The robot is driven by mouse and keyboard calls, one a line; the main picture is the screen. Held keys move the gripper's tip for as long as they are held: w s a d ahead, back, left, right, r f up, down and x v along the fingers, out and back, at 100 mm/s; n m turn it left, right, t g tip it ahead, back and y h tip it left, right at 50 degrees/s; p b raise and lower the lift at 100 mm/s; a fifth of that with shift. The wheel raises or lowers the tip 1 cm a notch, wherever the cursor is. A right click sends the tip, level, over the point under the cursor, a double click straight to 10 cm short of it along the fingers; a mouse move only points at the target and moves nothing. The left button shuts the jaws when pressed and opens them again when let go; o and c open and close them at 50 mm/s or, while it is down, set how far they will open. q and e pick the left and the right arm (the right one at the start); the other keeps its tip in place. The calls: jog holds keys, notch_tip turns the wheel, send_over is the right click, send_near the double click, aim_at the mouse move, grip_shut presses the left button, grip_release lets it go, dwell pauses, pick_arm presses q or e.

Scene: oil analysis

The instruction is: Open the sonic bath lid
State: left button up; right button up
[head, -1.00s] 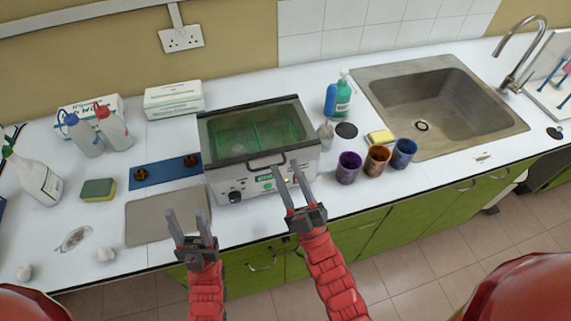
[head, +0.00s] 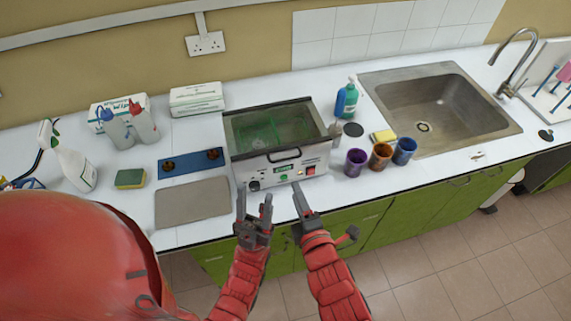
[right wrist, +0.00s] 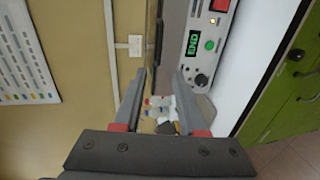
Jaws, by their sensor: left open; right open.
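The sonic bath (head: 266,178) is a grey box with a front panel bearing a knob, a green display and a red switch. Its dark-framed see-through lid (head: 270,124) looks shut, with a handle (head: 285,155) at the front edge. My left gripper (head: 254,200) is open and empty, below the panel's left part. My right gripper (head: 300,190) is open, in front of the panel's lower middle; one finger is hard to see. In the right wrist view its two fingers (right wrist: 165,75) are apart with nothing between, and the bath's panel (right wrist: 205,50) is beside them.
A grey mat (head: 193,202), a blue plate (head: 190,163) and a sponge (head: 130,179) lie left of the bath. Boxes (head: 197,98) stand behind left.

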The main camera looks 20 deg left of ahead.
jog(key=b, duration=0.9)
send_near(282, 160)
jog(key=f+x, duration=0.1)
jog(key=x, duration=0.3)
jog(key=w+a+p, duration=0.2)
jog(key=w, duration=0.1)
jog(key=shift+w+r, duration=0.1)
jog(key=shift+w, duration=0.1)
jog(key=shift+w+a+p, duration=0.4)
jog(key=shift+w, duration=0.15)
jog(key=shift+w+a+f, duration=0.25)
jog(key=shift+w+f, duration=0.1)
jog(key=shift+f, duration=0.05)
grip_shut()
